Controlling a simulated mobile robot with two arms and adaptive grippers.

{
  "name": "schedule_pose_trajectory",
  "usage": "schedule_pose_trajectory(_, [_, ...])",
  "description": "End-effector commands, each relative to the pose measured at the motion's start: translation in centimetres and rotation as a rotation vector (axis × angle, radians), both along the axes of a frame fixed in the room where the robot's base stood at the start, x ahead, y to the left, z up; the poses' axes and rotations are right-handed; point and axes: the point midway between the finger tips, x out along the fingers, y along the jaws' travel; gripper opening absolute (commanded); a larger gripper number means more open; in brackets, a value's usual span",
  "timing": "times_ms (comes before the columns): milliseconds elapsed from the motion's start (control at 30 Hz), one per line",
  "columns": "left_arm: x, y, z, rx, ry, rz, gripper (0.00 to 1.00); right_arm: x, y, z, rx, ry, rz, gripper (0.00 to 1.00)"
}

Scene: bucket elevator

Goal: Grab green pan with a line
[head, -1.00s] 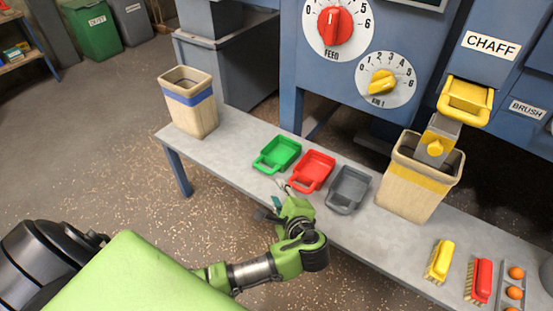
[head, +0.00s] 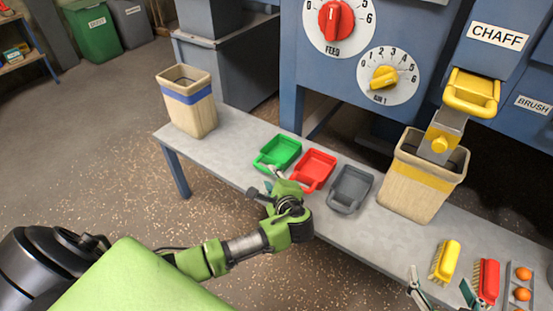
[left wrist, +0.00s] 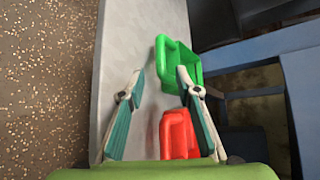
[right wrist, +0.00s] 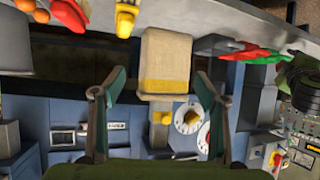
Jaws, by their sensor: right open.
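The green pan (head: 279,152) lies on the grey bench, left of the red pan (head: 312,169), its handle toward the bench's front edge. No line on it can be made out. My left gripper (head: 262,182) is just in front of the green pan, apart from it. The left wrist view shows its fingers spread and empty, with the green pan (left wrist: 181,62) beyond the tips and the red pan (left wrist: 178,133) lower down between the fingers. My right gripper (head: 443,286) enters at the bottom right in front of the brushes. In the right wrist view it (right wrist: 160,82) is open and empty.
A grey pan (head: 349,188) lies right of the red one. A blue-banded bin (head: 190,108) stands at the bench's left end, a yellow-banded bin (head: 420,184) under the chaff spout. Yellow (head: 446,261) and red (head: 486,279) brushes lie at right. Bare bench (head: 234,142) separates the blue-banded bin and the green pan.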

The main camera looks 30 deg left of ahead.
Motion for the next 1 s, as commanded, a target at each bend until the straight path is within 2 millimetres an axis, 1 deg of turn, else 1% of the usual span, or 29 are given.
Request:
schedule_pose_trajectory(67, [0.3,0.5,-0.2,0.002,-0.001,0.001,0.31,0.6,0.3,0.7,0.010,-0.043,0.003,0.67])
schedule_pose_trajectory(167, [0.7,1.3,-0.4,0.002,-0.001,0.002,0.31,1.6,0.8,2.3,0.031,-0.128,0.009,0.67])
schedule_pose_trajectory(300, [1.3,2.4,-0.7,0.002,0.000,0.001,0.31,2.7,1.4,5.0,0.062,-0.260,0.018,0.67])
schedule_pose_trajectory(500, [2.3,3.6,-1.3,0.002,0.000,0.001,0.31,3.5,2.1,8.7,0.103,-0.425,0.028,0.67])
schedule_pose_trajectory(600, [2.6,3.9,-1.5,0.000,0.001,0.000,0.31,3.6,2.3,9.9,0.116,-0.475,0.031,0.67])
schedule_pose_trajectory(733, [2.7,4.0,-1.5,0.000,0.001,0.000,0.31,3.6,2.4,10.5,0.123,-0.501,0.032,0.67])
schedule_pose_trajectory(933, [2.7,4.0,-1.5,0.000,0.001,0.000,0.31,3.6,2.4,10.6,0.124,-0.502,0.032,0.67])
schedule_pose_trajectory(967, [2.7,4.0,-1.5,0.000,0.001,0.000,0.23,3.6,2.3,10.6,0.124,-0.502,0.032,0.67])
schedule_pose_trajectory(1000, [2.7,4.0,-1.5,0.000,0.001,0.000,0.13,3.6,2.3,10.6,0.124,-0.502,0.032,0.67])
